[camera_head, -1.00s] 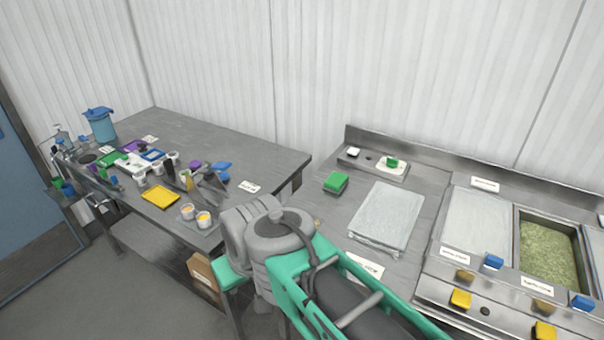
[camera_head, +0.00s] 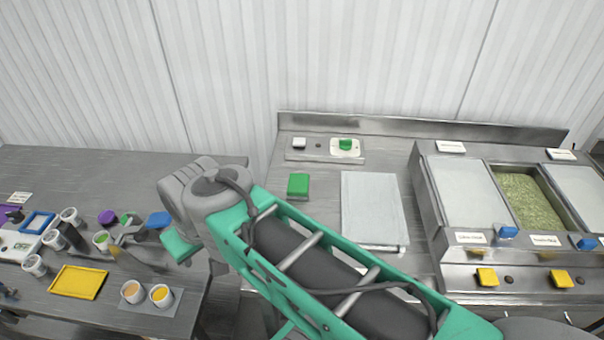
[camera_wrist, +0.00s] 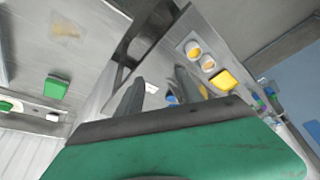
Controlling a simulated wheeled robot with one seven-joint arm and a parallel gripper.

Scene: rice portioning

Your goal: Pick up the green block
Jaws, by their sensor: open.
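A green block (camera_head: 298,186) lies on the right-hand steel counter, left of a pale, flat tray. The same block shows at the left of the wrist view (camera_wrist: 55,88). A second, smaller green piece (camera_head: 345,145) sits on a white pad at the counter's back. My gripper (camera_wrist: 160,76) is open and empty in the wrist view, its two dark fingers spread apart. The block is well off to the left of the fingers, not between them. In the head view my wrist is left of the block, and the fingers are hidden.
The pale tray (camera_head: 374,207) lies right of the block. Further right are bins, one with green-brown food (camera_head: 527,202). The left table holds cups (camera_head: 161,294), a yellow tray (camera_head: 78,283) and other small items. A gap separates table and counter.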

